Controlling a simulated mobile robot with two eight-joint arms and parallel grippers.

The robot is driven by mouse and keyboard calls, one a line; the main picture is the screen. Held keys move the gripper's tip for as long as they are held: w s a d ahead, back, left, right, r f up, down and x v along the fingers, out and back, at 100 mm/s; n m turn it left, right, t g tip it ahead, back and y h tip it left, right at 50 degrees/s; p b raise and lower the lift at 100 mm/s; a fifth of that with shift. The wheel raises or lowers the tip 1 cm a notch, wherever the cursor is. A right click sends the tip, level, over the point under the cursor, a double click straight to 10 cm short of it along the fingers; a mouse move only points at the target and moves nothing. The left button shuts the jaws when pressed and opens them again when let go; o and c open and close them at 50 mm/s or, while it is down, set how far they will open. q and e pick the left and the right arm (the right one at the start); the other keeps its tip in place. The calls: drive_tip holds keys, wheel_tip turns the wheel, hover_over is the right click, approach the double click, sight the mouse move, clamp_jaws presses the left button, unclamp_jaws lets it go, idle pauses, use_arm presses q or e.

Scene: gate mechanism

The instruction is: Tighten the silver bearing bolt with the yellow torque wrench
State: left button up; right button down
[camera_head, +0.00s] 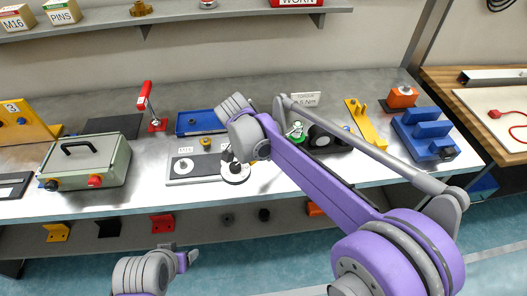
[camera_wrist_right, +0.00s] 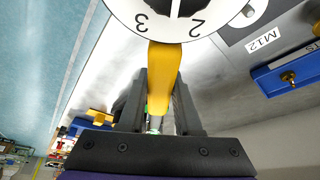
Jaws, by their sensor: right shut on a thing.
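My right gripper (camera_wrist_right: 163,92) is shut on the yellow handle of the torque wrench (camera_wrist_right: 162,62) in the right wrist view. A white round dial (camera_wrist_right: 146,8) marked 2 and 3 sits at the far end of this handle. In the head view, the white dial (camera_head: 235,178) is over the bench, at the right end of a grey plate; my right arm hides most of the gripper and wrench. I cannot make out the silver bearing bolt for sure, nor whether the wrench is seated on it. My left gripper (camera_head: 190,257) is low at the front, away from the bench; its jaws are unclear.
The grey plate (camera_head: 178,177) marked M12 lies left of the dial. A blue tray (camera_head: 188,129) is behind it. A green-grey case (camera_head: 85,160), a red-handled clamp (camera_head: 146,95), a yellow bracket (camera_head: 366,124) and blue blocks (camera_head: 425,130) stand on the bench. The front bench strip is mostly clear.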

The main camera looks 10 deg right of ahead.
drive_tip(key=shift+w+r, duration=0.15)
drive_tip(key=shift+r, duration=0.4)
use_arm(q)
drive_tip(key=shift+w+r, duration=0.1)
drive_tip(key=shift+r, duration=0.35)
use_arm(e)
drive_tip(key=shift+r, duration=0.15)
drive_tip(key=shift+r+p, duration=1.6)
drive_tip(key=shift+r, duration=0.8)
use_arm(q)
drive_tip(key=r, duration=0.1)
drive_tip(key=w+r, duration=0.1)
drive_tip(key=r, duration=0.1)
drive_tip(key=shift+w+r, duration=0.2)
drive_tip(key=shift+r, duration=0.1)
use_arm(e)
drive_tip(key=shift+f, duration=0.1)
use_arm(q)
drive_tip(key=shift+s, duration=0.1)
use_arm(e)
drive_tip(key=shift+s, duration=0.2)
